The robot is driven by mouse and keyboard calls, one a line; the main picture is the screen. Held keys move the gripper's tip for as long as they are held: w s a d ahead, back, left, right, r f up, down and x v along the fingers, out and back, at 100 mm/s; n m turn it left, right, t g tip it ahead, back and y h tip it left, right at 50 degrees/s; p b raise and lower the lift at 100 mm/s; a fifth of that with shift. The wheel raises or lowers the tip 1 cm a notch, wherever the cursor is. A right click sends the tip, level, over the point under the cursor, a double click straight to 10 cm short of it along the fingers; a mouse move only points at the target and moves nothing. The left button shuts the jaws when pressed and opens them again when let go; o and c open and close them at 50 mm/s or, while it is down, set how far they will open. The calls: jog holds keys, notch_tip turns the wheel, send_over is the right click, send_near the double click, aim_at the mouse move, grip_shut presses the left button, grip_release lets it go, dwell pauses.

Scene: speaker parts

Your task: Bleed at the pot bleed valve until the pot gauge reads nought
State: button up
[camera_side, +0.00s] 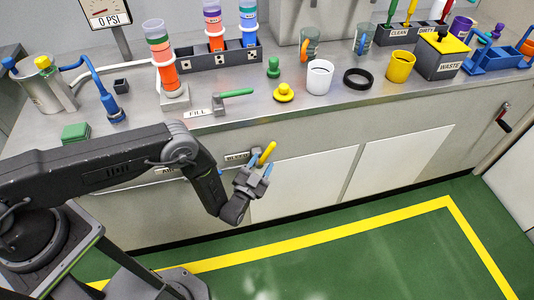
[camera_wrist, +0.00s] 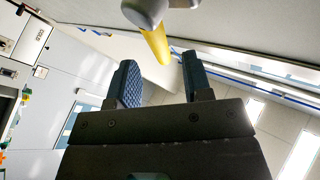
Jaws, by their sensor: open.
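The bleed valve shows as a yellow lever (camera_side: 267,153) on the cabinet front, to the right of a partly hidden BLEED label (camera_side: 237,156). In the wrist view the yellow lever (camera_wrist: 155,44) hangs from a grey knob and points toward the gap between my fingers. My gripper (camera_side: 262,172) is open, just below the lever in the side view. I cannot tell whether a finger touches it. The gauge sign (camera_side: 105,19) reads 0 PSI; its dial is cut by the top edge. A metal pot (camera_side: 42,86) with blue fittings stands at the far left of the bench.
A green-handled lever (camera_side: 234,93) is by the FILL label (camera_side: 197,112). The bench top holds a yellow cup (camera_side: 400,67), a white cup (camera_side: 319,78), a black ring (camera_side: 357,79) and a WASTE bin (camera_side: 441,58). The green floor (camera_side: 350,255) in front is clear.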

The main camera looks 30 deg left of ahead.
jog(key=v, duration=0.9)
notch_tip(320, 180, up, 22)
jog(key=n+g+h, duration=0.1)
jog(key=n+g, duration=0.3)
jog(key=g, duration=0.1)
send_over(266, 154)
jog(key=w+d, duration=0.1)
notch_tip(266, 154, up, 10)
jog(key=s+a+g+h, duration=0.1)
jog(key=s+a+g, duration=0.1)
jog(key=a+g, duration=0.1)
jog(key=s+a+r+g, duration=0.3)
jog(key=s+a+r, duration=0.3)
jog(key=s+r, duration=0.55)
jog(key=s+a+g, duration=0.2)
jog(key=s+a, duration=0.1)
jog(key=s, duration=0.7)
jog(key=s+a+g+y, duration=0.1)
jog(key=s+a+g, duration=0.1)
jog(key=s, duration=0.8)
jog(key=shift+s+a, duration=0.2)
jog(key=shift+a, duration=0.45)
